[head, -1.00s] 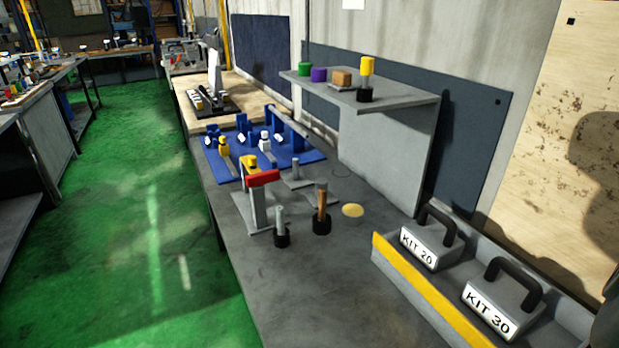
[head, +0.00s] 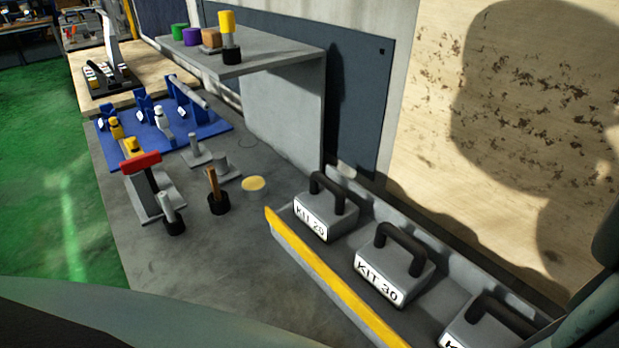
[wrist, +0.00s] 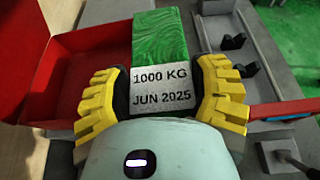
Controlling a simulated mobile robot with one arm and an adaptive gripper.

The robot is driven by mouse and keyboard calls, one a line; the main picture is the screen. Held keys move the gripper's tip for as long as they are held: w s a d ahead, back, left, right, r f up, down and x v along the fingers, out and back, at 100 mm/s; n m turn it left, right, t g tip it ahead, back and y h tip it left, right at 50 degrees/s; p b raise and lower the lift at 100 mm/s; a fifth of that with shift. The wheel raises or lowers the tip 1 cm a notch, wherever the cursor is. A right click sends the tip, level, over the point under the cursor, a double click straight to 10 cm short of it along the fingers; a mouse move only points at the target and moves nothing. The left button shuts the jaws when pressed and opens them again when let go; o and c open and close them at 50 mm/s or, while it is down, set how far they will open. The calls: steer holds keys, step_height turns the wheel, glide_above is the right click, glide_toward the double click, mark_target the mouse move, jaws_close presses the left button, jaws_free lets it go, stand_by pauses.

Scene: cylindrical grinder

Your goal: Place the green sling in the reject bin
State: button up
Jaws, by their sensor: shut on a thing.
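In the wrist view the green sling (wrist: 160,38) has a pale label reading "1000 KG JUN 2025". My gripper (wrist: 165,92), with yellow ribbed fingers, is shut on it at the label, one finger on each side. A red open bin (wrist: 72,45) lies to the left of the sling; no marking shows on it, so I cannot tell for sure that it is the reject bin. The sling overlaps the bin's right side in the picture; its height above it is unclear. Neither the sling nor this bin shows in the head view.
In the head view a grey tray with a yellow front edge (head: 330,276) holds black-handled kit blocks (head: 388,263). A blue fixture board (head: 205,130) and a red-topped stand (head: 141,162) are on the bench. A shelf (head: 285,55) carries small coloured pieces. Some bench surface is bare.

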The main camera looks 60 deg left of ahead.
steer(key=shift+w+d+f+p, duration=0.2)
steer(key=shift+w+d+f, duration=0.6)
steer(key=shift+w, duration=1.65)
steer(key=shift+w+d+f+p, duration=0.25)
steer(key=shift+w+d+f, duration=0.5)
steer(key=shift+w, duration=1.75)
steer(key=shift+w+d+f+p, duration=0.2)
steer(key=shift+w+d+f, duration=0.6)
steer(key=shift+w, duration=1.65)
steer(key=shift+a+f, duration=0.2)
steer(key=shift+f, duration=0.05)
steer(key=shift+f, duration=0.35)
steer(key=shift+f, duration=0.1)
steer(key=o, duration=1.4)
steer(key=shift+a+r, duration=0.15)
steer(key=shift+r, duration=0.45)
steer(key=s+a+r+b, duration=0.1)
steer(key=a+b, duration=0.1)
steer(key=a, duration=1.2)
steer(key=shift+a+b, duration=0.3)
steer(key=shift+b, duration=0.1)
